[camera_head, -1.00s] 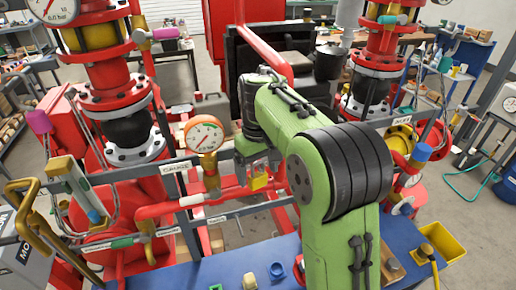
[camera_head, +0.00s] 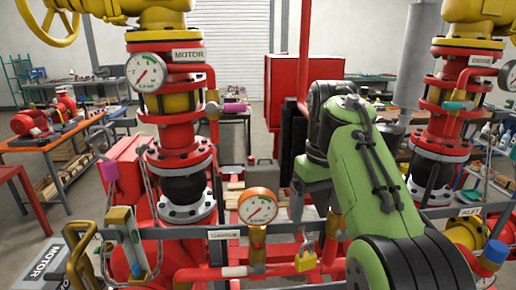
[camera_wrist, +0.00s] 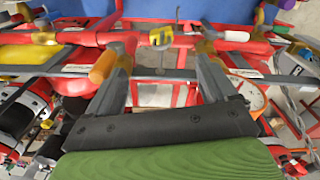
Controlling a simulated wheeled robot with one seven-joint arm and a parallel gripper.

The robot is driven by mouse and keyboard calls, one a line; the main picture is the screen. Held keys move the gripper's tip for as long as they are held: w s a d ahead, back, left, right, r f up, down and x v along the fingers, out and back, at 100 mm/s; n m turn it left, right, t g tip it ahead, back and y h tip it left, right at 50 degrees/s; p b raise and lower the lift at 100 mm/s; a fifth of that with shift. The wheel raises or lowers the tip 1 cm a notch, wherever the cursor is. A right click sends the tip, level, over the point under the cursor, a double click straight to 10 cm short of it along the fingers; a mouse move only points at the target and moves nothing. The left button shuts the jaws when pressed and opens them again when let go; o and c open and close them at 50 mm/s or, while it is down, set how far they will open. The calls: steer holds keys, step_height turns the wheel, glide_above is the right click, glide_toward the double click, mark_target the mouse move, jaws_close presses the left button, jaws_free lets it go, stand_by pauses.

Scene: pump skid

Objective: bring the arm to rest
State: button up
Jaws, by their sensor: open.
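My green arm (camera_head: 375,175) reaches forward over the pump skid at the right of centre in the head view. My gripper (camera_wrist: 164,50) shows its two grey fingers spread apart in the wrist view, with nothing held between them. In the head view the gripper hangs downward beneath the dark wrist, above the skid's rail. I cannot tell the exact gap between the fingers and the pipes.
A red pipe column with a white gauge (camera_head: 147,72) rises at left, another column (camera_head: 446,120) at right. An orange table (camera_head: 58,142) stands behind at left. Open floor shows between.

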steer(key=s+f+m+t+b, duration=0.2)
steer(key=s+f+t+b, duration=0.3)
steer(key=s+f, duration=1.6)
steer(key=shift+s+a+m+b, duration=0.15)
steer(key=shift+s+m+b, duration=0.15)
steer(key=shift+s+b, duration=0.75)
steer(key=shift+w, duration=0.2)
